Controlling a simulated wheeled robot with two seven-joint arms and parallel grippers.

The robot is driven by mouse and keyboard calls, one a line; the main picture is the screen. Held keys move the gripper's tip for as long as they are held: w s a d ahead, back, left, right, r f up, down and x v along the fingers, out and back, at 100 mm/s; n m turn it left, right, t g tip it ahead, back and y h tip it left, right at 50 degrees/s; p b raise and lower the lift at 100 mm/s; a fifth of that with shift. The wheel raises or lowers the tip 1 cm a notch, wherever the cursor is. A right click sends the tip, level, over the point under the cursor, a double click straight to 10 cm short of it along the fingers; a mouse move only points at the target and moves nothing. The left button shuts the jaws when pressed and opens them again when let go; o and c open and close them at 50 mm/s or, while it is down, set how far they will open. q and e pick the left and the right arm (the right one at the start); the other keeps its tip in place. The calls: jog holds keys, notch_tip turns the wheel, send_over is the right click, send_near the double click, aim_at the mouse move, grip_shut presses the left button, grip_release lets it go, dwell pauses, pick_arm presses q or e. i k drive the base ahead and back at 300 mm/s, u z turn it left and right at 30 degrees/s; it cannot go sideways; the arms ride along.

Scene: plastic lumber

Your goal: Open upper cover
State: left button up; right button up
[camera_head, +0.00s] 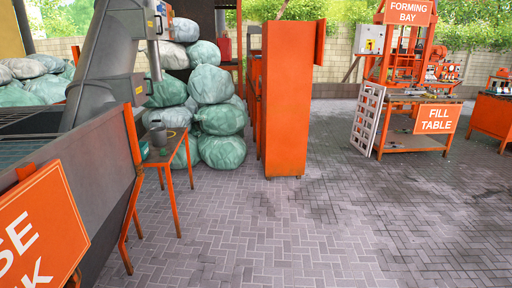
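Neither of my grippers shows in the head view. I cannot tell for certain which part is the upper cover. A grey inclined chute machine (100,68) rises at the upper left from a dark, orange-edged tank (95,190). A tall orange cabinet (289,98) stands upright in the middle, with a plain face toward me. At the back right is an orange frame machine (404,60) with a "FORMING BAY" sign (408,11) and a "FILL TABLE" sign (437,119).
Several stuffed green and white sacks (221,118) are piled behind the tank. A small orange table (168,150) holds a grey pot (159,139). A white slotted panel (368,117) leans by the forming machine. The paved floor (330,225) is clear in front.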

aim_at(149, 21)
jog(key=u, duration=0.1)
jog(key=i, duration=1.95)
jog(key=u, duration=0.5)
jog(key=i, duration=2)
jog(key=u, duration=0.45)
